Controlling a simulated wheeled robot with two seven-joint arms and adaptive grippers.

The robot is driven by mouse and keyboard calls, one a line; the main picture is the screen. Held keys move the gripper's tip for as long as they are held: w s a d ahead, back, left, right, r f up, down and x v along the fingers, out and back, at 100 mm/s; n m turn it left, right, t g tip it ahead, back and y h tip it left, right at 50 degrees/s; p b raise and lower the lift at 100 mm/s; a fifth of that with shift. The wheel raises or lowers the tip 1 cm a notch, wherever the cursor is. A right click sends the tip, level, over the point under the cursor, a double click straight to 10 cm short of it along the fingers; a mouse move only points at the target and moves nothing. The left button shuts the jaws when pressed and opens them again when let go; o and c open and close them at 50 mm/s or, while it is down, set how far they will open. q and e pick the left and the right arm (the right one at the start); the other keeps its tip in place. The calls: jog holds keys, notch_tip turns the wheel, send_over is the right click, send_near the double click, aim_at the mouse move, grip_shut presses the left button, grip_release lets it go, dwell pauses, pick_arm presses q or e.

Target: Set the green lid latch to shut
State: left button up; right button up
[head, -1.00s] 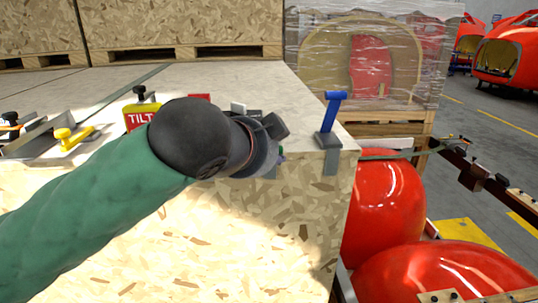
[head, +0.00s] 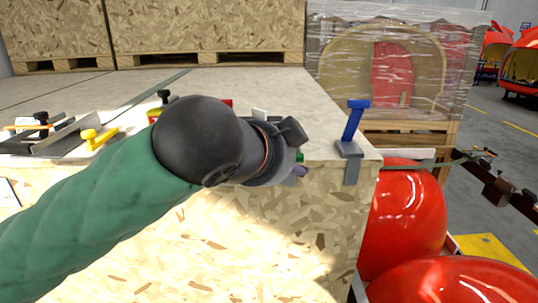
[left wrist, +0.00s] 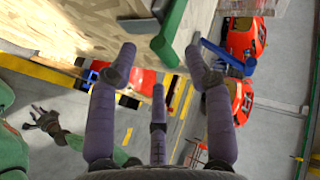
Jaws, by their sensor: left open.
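The green lid latch shows in the left wrist view (left wrist: 170,32) as a green handle at the top, beside the crate's board edge. The rest is hidden by my wrist. In the left wrist view my left gripper (left wrist: 160,58) is open, its fingers spread, with the green handle just above and between the fingertips. I cannot tell whether they touch. A small grey hand (left wrist: 45,119), perhaps my right gripper, is at the left.
A blue latch (head: 354,122) stands raised at the crate's right corner. A yellow latch (head: 98,138) is at the left. Red nosecones (head: 410,210) lie right of the crate (head: 310,220). A wrapped pallet load (head: 385,65) stands behind. The lid's middle is clear.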

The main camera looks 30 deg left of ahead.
pick_arm(q)
jog(key=v, duration=0.9)
dwell(0.6)
